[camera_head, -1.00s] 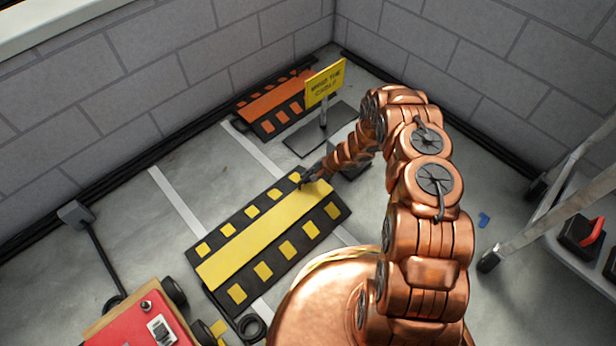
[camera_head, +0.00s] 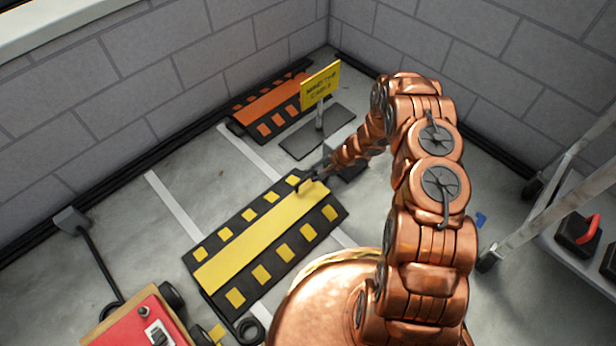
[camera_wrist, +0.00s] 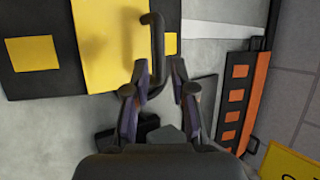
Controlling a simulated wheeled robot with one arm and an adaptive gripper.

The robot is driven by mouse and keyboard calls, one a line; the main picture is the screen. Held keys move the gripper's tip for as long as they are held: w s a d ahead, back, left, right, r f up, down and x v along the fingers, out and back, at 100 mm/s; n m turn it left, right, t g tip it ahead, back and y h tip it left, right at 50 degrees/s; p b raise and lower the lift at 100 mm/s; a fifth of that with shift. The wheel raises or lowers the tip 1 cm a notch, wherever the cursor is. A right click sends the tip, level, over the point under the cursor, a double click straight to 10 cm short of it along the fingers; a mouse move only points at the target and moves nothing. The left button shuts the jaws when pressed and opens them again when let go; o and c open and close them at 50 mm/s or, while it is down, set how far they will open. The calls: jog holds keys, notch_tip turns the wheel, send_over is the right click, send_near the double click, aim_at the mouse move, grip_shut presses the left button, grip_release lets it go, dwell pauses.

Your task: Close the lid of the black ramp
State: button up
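The black ramp (camera_head: 288,247) lies on the floor with yellow patches along both sides. Its long yellow lid (camera_head: 245,247) looks flat in the head view. The ramp's end with yellow lid (camera_wrist: 97,25) fills the upper left of the wrist view. My gripper (camera_head: 307,182) is at the ramp's far right end, low over the lid. In the wrist view my gripper (camera_wrist: 159,68) has its fingers apart. A dark bent bar (camera_wrist: 154,40) stands between and beyond the fingers, nearer the left one. I cannot tell whether it touches them or what it belongs to.
An orange-and-black ramp (camera_head: 272,101) lies by the back wall. A yellow sign (camera_head: 320,85) stands on a dark base plate beyond my gripper. A red cart (camera_head: 135,322) is at lower left, a metal trolley (camera_head: 540,215) at right. Floor left of the ramp is mostly clear.

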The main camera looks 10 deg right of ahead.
jog(key=shift+v, duration=2.95)
